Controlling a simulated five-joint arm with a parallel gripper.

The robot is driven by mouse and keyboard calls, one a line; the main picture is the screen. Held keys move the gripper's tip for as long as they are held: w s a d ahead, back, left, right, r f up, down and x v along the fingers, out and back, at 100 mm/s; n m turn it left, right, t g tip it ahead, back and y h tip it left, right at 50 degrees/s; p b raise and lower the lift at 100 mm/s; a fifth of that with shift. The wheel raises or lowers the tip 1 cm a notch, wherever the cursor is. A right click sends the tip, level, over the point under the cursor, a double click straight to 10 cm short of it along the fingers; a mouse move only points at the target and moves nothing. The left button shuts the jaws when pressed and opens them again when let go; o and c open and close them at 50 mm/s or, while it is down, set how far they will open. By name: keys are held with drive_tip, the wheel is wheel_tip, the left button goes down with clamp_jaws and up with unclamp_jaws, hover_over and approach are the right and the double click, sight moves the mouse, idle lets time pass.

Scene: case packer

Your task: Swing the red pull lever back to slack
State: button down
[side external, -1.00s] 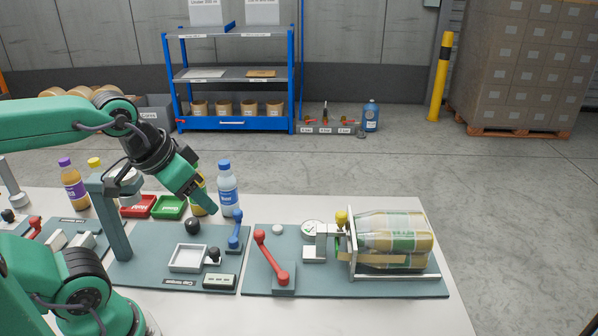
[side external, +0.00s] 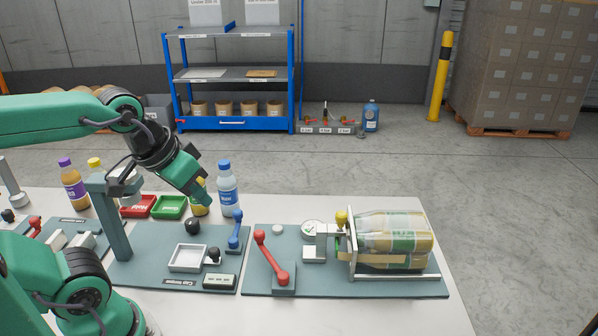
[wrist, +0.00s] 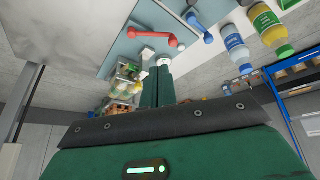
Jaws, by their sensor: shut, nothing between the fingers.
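The red pull lever (side external: 270,257) stands on the right-hand board, its arm leaning up and to the left from a grey pivot block, with a red ball at its upper end. In the wrist view the red lever (wrist: 152,36) shows near the top, beyond my fingers. My gripper (side external: 203,195) is shut and empty. It hangs above the middle board, up and left of the lever, clear of it. In the wrist view the closed green fingers (wrist: 166,88) point toward the boards.
Strapped bottles (side external: 395,232) lie in a metal frame at the right. A grey post (side external: 115,225) rises left of my gripper.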

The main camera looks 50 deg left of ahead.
drive_tip(key=w+a+f+n+g, duration=0.2)
drive_tip(key=w+f+n+g, duration=0.2)
drive_tip(key=n, duration=1.3)
drive_tip(key=w+a+f+n+g, duration=0.1)
drive_tip(key=w+f+n+g, duration=0.3)
drive_tip(key=n, duration=1.3)
drive_tip(key=w+g, duration=0.1)
drive_tip(key=w, duration=0.2)
drive_tip(key=shift+w+a+f, duration=0.25)
drive_tip(key=shift+a+f, duration=0.05)
drive_tip(key=shift+a, duration=0.1)
